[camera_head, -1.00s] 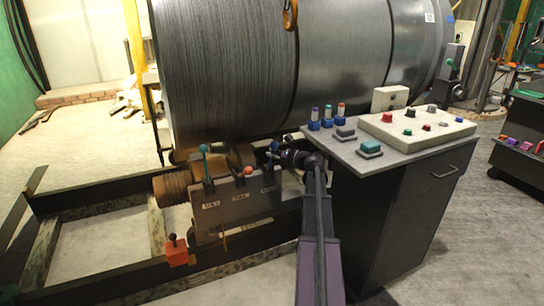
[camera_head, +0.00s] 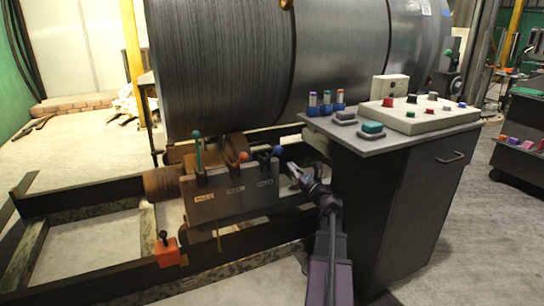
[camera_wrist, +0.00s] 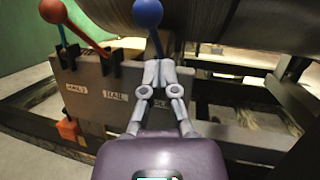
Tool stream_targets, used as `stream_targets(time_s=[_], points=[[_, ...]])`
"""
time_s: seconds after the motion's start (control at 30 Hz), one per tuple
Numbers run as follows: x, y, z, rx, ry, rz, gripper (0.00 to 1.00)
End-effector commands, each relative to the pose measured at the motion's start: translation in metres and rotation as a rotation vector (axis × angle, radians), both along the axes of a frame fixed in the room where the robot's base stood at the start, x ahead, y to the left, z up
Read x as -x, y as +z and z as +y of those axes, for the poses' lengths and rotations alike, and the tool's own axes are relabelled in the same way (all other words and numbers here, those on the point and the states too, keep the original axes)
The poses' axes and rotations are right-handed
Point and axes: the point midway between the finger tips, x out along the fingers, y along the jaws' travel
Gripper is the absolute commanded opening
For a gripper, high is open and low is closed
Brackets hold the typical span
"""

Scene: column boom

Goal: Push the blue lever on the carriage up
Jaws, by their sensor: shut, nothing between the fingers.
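The carriage (camera_head: 233,200) is a grey box with labelled plates and a row of levers on top. The blue lever's ball knob (camera_head: 277,151) is at its right end in the head view. In the wrist view the blue ball (camera_wrist: 148,12) stands above the fingertips, and its stem runs down behind them. My gripper (camera_head: 291,168) is just right of and below the blue knob. In the wrist view my gripper (camera_wrist: 160,68) has its fingers together with nothing between them. Whether the fingertips touch the stem cannot be told.
A red lever (camera_head: 243,157) and a teal lever (camera_head: 196,135) stand left of the blue one. A large cable drum (camera_head: 225,70) looms behind. A control cabinet (camera_head: 400,190) stands close to the right of my arm. An orange box (camera_head: 167,252) sits low on the left.

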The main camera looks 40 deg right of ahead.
Motion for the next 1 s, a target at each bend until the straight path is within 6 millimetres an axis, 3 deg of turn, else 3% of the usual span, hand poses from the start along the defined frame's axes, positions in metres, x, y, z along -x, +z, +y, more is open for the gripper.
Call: stream_targets(time_s=[0.17,0.57,0.77,1.0], points=[[0.014,-0.004,0.001,-0.029,-0.020,-0.039,0.00],[0.012,-0.002,0.003,-0.032,-0.017,-0.043,0.00],[0.005,0.001,0.002,-0.031,-0.016,-0.043,0.00],[-0.019,0.010,0.001,-0.031,-0.013,-0.043,0.00]])
